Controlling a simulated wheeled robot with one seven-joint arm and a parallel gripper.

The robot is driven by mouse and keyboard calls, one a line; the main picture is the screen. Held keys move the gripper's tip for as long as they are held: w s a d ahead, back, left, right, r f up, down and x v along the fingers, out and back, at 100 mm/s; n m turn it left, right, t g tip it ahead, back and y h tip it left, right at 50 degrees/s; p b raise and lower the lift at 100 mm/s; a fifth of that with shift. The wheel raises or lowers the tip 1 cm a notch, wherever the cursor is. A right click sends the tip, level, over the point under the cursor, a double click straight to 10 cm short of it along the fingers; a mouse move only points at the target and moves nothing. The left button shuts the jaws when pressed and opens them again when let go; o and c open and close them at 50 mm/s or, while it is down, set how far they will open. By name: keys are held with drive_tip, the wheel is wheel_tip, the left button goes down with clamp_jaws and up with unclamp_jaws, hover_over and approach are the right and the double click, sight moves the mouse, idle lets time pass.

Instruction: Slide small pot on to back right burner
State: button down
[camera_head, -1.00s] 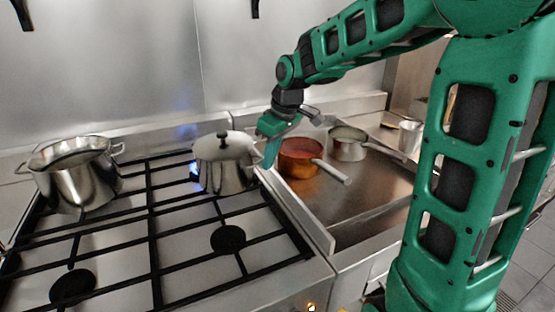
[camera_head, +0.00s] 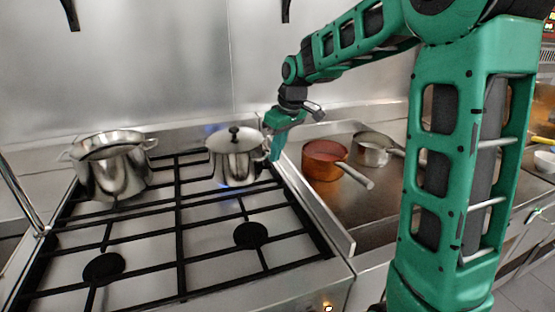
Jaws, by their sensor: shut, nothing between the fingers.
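The small steel pot (camera_head: 235,168) with a domed lid and black knob stands upright on the back right grate of the stove (camera_head: 181,262). A faint blue glow shows under its front edge, so it sits over the lit back right burner; how well it is centred is hard to tell. My gripper (camera_head: 270,156) is shut and empty, pointing down at the pot's right side. It appears to touch the pot or its right handle, but the exact contact is hidden.
A large open steel pot (camera_head: 112,172) stands on the back left of the stove. A copper pan (camera_head: 323,163) and a steel saucepan (camera_head: 371,153) sit on the right counter, beyond a raised metal edge (camera_head: 318,212). The front burners are clear.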

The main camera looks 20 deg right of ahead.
sight(260, 141)
drive_tip(key=w+a, duration=0.1)
drive_tip(key=w, duration=0.1)
drive_tip(key=w+a, duration=0.1)
drive_tip(key=w, duration=0.3)
drive_tip(key=shift+w+a, duration=0.15)
drive_tip(key=shift+a, duration=0.25)
